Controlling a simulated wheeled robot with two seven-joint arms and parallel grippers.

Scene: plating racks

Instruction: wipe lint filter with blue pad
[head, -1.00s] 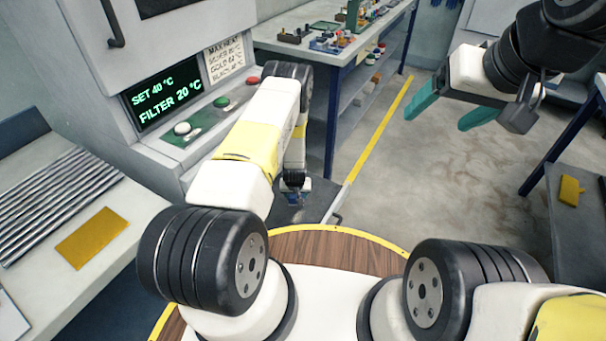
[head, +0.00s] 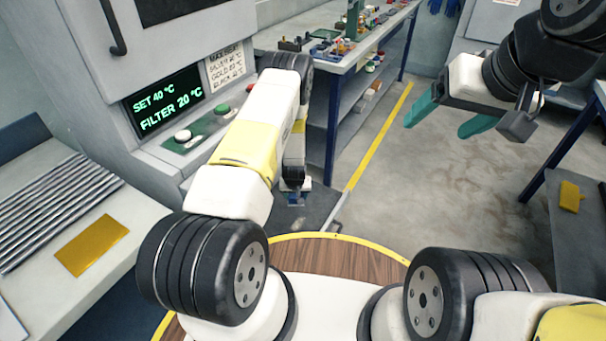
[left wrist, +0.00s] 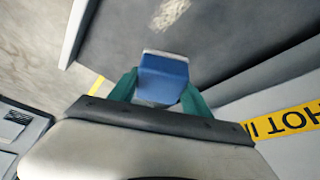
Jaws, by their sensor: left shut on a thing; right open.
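My left gripper (left wrist: 162,88) is shut on the blue pad (left wrist: 163,75), a blue block with a pale top edge. In the head view the pad (head: 296,198) is small and low beside the machine, partly hidden by my left arm. It is over or at a dark grey panel (head: 318,208), which looks like the lint filter. In the left wrist view this dark surface (left wrist: 225,40) carries a pale speckled patch (left wrist: 170,13) beyond the pad. I cannot tell whether the pad touches it. My right gripper (head: 450,115) is open and empty, raised over the floor.
The machine's display (head: 165,98) reads SET 40 °C and FILTER 20 °C. A yellow HOT label (left wrist: 290,120) is close to my left gripper. A blue-legged bench (head: 330,55) with small items stands behind. A side table (head: 60,290) holds a yellow-orange sheet (head: 91,241).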

